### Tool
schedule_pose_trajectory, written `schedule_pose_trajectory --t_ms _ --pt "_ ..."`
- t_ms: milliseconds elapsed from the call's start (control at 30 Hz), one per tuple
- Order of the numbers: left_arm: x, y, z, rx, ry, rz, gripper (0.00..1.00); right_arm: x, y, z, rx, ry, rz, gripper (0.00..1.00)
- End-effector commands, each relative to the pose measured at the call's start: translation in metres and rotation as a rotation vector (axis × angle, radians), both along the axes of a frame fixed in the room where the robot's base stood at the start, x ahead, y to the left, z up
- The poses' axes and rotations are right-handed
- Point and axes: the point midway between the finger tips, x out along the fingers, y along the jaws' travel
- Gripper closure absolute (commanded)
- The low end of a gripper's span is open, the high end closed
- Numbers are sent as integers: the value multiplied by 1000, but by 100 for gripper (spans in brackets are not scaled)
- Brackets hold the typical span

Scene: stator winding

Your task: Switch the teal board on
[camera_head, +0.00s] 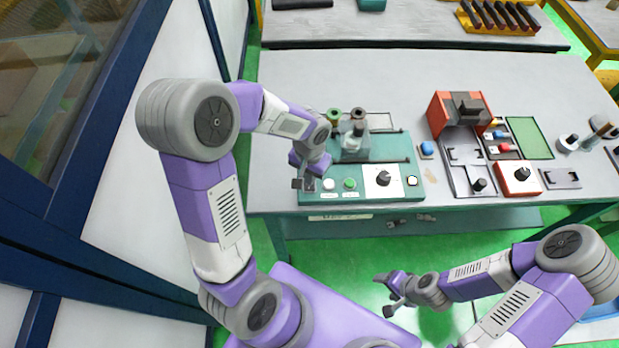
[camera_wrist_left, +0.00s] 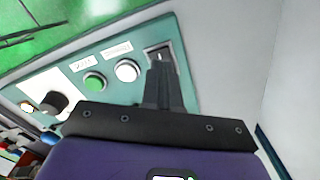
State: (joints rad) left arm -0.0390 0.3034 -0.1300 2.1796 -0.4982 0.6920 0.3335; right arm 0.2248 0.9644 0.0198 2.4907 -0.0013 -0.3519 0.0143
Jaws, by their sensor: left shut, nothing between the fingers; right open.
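The teal board (camera_head: 405,191) lies at the front left of the grey table. It carries a white button (camera_head: 328,184), a green button (camera_head: 349,184) and a dark knob on a white plate (camera_head: 383,178). My left gripper (camera_head: 304,184) is shut and empty over the board's left end. In the left wrist view its fingertips (camera_wrist_left: 160,68) are at the dark rocker switch (camera_wrist_left: 158,54), beside the white button (camera_wrist_left: 126,70). They hide the switch's lower part, and I cannot tell whether they touch it. My right gripper (camera_head: 389,294) is open and empty, in front of the table over the green floor.
A winding device (camera_head: 353,143) with spools stands behind the teal board's panel.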

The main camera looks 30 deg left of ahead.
Motion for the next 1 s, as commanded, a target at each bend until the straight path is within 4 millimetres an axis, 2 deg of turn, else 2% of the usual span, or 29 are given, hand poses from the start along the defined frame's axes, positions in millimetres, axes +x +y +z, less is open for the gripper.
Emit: schedule_pose_trajectory --t_ms 33,500,1000 --pt "0 0 7 0 -1 0 100 0 0 6 0 0 0 33" --pt "0 0 43 0 0 0 100 0 0 34 0 0 0 33" --pt "0 0 44 0 1 0 100 0 0 34 0 0 0 33"
